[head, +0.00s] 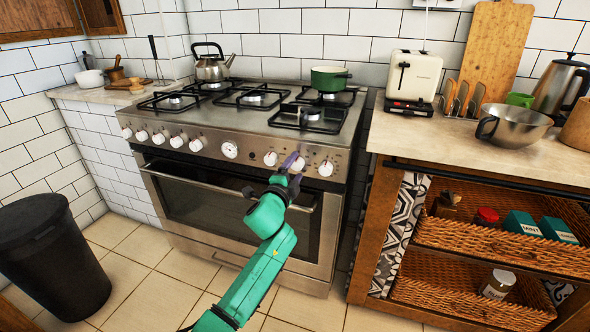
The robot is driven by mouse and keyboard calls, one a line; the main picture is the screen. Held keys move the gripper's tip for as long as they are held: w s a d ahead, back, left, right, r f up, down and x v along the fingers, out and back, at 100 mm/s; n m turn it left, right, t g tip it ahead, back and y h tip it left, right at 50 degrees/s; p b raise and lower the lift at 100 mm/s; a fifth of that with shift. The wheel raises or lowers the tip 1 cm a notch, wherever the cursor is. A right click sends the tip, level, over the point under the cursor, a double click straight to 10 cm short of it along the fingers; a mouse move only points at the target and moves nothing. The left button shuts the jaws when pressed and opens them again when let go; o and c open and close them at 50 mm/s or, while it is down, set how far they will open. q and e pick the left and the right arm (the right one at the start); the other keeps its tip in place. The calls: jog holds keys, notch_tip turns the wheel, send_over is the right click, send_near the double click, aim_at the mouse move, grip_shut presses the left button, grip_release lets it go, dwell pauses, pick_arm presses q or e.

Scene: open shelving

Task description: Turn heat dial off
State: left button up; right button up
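The stove (245,140) stands against the tiled wall, with a row of white dials along its steel front panel. One dial (298,165) is right by the tip of my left gripper (290,163), partly covered by it. Another dial (270,159) is just left of the gripper, and one (326,169) is to its right. A larger gauge-like dial (230,150) sits nearer the panel's middle. Whether the gripper touches a dial, and whether its fingers are open or shut, I cannot tell. The dial settings are too small to read. My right gripper is out of view.
The oven handle (225,187) runs below the dials, close under my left gripper. A kettle (212,66) and a green pot (329,79) stand on the hob. The wooden counter unit (400,150) is close on the right. A black bin (50,255) stands at left.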

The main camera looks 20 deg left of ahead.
pick_arm(q)
jog(key=shift+s, duration=0.1)
jog(key=shift+s, duration=0.35)
jog(key=s+p, duration=0.2)
jog(key=s, duration=1.1)
jog(key=shift+s+a, duration=0.3)
jog(key=shift+a, duration=0.15)
pick_arm(e)
jog(key=s+f, duration=0.1)
jog(key=s+d+f, duration=0.1)
jog(key=s+f, duration=0.1)
jog(key=shift+s, duration=0.15)
